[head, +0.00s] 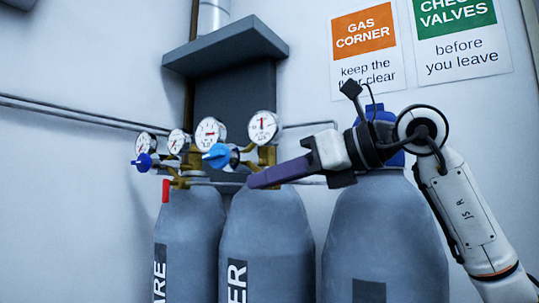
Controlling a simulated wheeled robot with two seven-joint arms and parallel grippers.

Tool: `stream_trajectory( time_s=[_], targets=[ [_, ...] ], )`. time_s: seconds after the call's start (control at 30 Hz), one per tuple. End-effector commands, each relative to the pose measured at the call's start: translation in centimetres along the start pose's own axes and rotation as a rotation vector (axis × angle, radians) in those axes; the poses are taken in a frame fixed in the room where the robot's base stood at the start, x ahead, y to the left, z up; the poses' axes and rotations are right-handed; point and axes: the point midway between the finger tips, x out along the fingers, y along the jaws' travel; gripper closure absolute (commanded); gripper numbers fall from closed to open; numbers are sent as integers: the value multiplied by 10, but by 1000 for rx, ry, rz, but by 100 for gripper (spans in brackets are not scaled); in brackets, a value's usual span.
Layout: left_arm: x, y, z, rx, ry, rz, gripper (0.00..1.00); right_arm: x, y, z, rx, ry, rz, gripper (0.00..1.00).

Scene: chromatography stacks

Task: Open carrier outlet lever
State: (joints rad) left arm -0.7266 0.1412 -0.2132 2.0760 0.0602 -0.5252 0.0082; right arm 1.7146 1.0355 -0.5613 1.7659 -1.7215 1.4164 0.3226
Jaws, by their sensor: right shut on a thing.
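The carrier cylinder (266,245) is the grey middle one; only "ER" of its dark label shows. Its brass regulator has two dials (263,127) and a blue knob (219,156). My right gripper (255,181) comes in from the right, its long purple fingers across the front of the carrier cylinder's neck. The fingers are shut, with their tips just below and right of the blue knob. The carrier outlet lever is hidden by the fingers, so its angle cannot be read. My left gripper is out of view.
A left cylinder (188,235), labelled "ARE", has a red lever (165,190) hanging down and a darker blue knob (144,162). A third cylinder (385,235) with a blue top stands under my right arm. A grey hood (225,48) and wall pipes are behind.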

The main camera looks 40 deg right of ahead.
Motion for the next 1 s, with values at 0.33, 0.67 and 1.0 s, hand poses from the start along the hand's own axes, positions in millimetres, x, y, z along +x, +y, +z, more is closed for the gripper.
stream_trajectory(
  time_s=[0.33, 0.67, 1.0],
  targets=[
    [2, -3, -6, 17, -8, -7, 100, 0, 0, 0, 0, 34, 1, 100],
    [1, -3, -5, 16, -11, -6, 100, -1, 0, 0, 0, 33, 0, 81],
    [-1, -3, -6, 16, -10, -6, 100, -24, -1, 2, 0, 29, -2, 81]
  ],
)
